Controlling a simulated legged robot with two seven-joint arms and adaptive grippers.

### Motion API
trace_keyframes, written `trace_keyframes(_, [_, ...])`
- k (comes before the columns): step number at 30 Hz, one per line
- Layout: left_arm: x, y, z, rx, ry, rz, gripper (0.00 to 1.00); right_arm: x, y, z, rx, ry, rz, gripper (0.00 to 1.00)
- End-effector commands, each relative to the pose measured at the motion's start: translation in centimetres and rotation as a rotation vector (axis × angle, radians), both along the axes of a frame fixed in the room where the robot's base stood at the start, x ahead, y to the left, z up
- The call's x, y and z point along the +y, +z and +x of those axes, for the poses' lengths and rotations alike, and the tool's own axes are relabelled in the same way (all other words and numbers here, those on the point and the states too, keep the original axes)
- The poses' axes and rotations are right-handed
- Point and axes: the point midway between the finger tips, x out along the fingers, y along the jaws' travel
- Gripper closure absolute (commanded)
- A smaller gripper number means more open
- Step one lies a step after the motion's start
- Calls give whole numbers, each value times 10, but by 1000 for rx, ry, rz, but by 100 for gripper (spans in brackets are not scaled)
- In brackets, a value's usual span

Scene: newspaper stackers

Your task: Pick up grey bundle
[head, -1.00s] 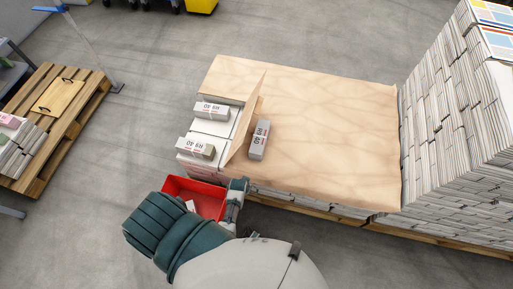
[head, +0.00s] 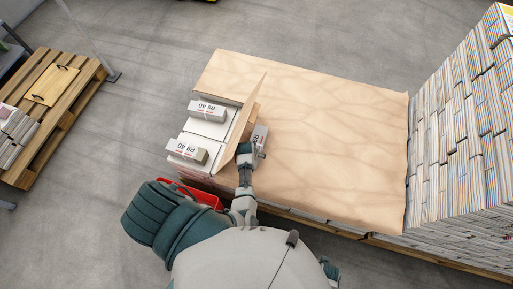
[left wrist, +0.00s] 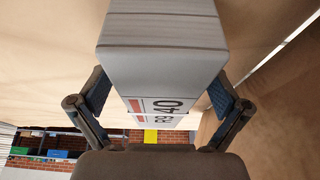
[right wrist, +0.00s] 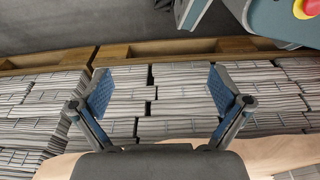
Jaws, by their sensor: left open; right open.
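In the left wrist view the bundle (left wrist: 163,62) stands large between the two open fingers of that gripper (left wrist: 160,95). Small gaps seem to show beside it; contact is hard to tell. My right gripper (right wrist: 162,92) is open and empty, facing layered newspaper stacks (right wrist: 165,125) in the right wrist view.
Two similar light bundles (head: 207,110) (head: 187,151) lie on white stacks left of the raised paper flap (head: 243,118). A red tray (head: 205,197) is half hidden behind my left arm. Tall newspaper stacks (head: 460,150) stand at right, a wooden pallet (head: 60,115) at left.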

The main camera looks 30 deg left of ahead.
Motion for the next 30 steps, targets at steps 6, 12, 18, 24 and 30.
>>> trace_keyframes(6, [0,1,7,-2,0,1,0,0,10,6,-6,-1,3,0])
trace_keyframes(12, [4,-2,24,0,0,3,0,1,39,21,-19,-4,6,0])
trace_keyframes(18, [9,-3,42,0,1,1,0,2,80,30,-32,-10,7,0])
trace_keyframes(24, [12,-9,48,1,1,0,0,2,120,31,-43,-14,6,0])
trace_keyframes(30, [11,-11,50,0,2,1,0,1,141,30,-46,-15,7,0])
